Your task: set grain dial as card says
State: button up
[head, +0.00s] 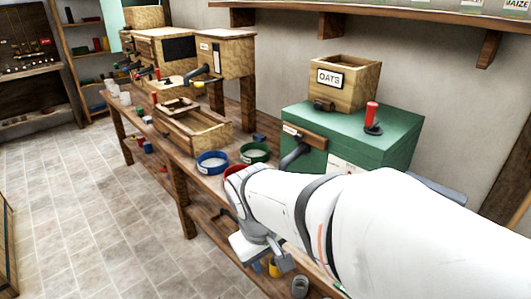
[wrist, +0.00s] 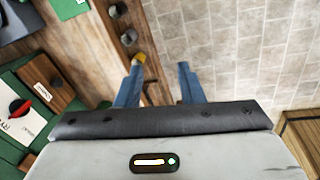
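A green machine (head: 345,137) stands on the bench, with a wooden bin marked OATS (head: 345,82) and a red-handled lever (head: 372,116) on top. Part of a white card (head: 345,167) shows on its front; my arm hides what is below. In the wrist view a dial with a red and black knob (wrist: 18,108) sits on a white face at the left edge. A wooden block with a white label (wrist: 44,90) is beside it. I cannot read the setting or the card. My gripper (wrist: 158,85) is open and empty, over the bench edge and floor, right of the dial.
Blue (head: 212,162) and green (head: 255,152) round bowls and a red one stand on the bench left of the machine. A wooden tray (head: 195,133) lies beyond them. Small cups (wrist: 129,37) lie near the bench edge. The tiled floor (head: 75,210) is clear.

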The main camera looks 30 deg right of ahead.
jog(key=w+d+n+g+h+p, duration=0.25)
jog(key=d+n+g+h, duration=0.55)
jog(key=d, duration=1.1)
jog(key=w+d+f+n+t+h+p, duration=0.4)
jog(key=w+d+n+t+h, duration=0.3)
jog(key=w+d+n+t, duration=0.5)
jog(key=w+d+f, duration=0.1)
jog(key=d, duration=0.2)
jog(key=shift+w+d+f, duration=0.2)
jog(key=shift+w, duration=0.2)
